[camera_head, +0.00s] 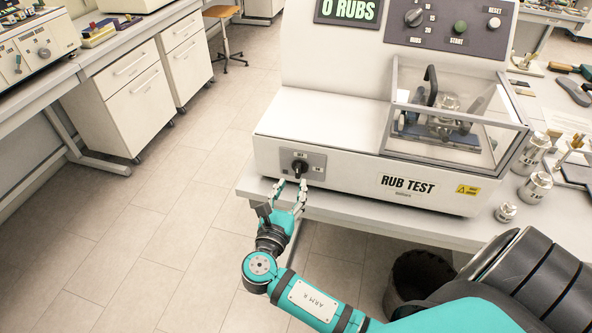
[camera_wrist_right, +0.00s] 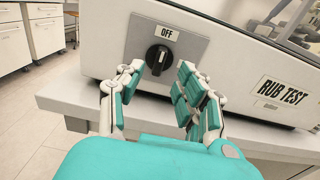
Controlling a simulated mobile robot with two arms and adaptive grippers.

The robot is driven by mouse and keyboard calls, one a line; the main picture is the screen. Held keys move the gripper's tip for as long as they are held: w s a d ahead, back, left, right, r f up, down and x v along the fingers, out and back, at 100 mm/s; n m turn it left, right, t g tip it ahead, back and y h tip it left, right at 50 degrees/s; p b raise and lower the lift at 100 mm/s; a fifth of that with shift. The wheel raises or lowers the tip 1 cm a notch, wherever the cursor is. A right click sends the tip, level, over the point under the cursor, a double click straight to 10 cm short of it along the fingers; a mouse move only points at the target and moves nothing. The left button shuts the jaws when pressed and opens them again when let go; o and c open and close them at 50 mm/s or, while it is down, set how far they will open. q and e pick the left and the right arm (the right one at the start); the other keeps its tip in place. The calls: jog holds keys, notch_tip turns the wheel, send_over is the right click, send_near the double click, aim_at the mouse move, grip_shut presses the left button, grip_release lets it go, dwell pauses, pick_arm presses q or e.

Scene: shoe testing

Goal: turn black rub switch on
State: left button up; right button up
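The black rub switch (camera_head: 300,166) is a round rotary knob on a grey plate at the lower left front of the white rub test machine (camera_head: 330,120). In the right wrist view the switch (camera_wrist_right: 158,57) sits below a label reading OFF, its grip bar roughly upright. My right gripper (camera_head: 291,187) is open just in front of and slightly below the knob. In the right wrist view its fingers (camera_wrist_right: 159,80) are spread to the left and right of the knob, with nothing between them. I cannot tell whether a fingertip touches the plate. My left gripper is not in view.
The machine stands on a bench (camera_head: 345,207) whose front edge runs under my right gripper. A clear cover (camera_head: 455,115) is on the machine's right. Metal weights (camera_head: 535,187) stand beside it. A dark bin (camera_head: 420,280) is below the bench. The floor to the left is clear.

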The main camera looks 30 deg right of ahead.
aim_at(297, 173)
jog(key=x, duration=0.5)
jog(key=shift+w+d+p, duration=0.1)
jog(key=shift+w+p, duration=0.05)
jog(key=shift+p, duration=0.25)
grip_shut()
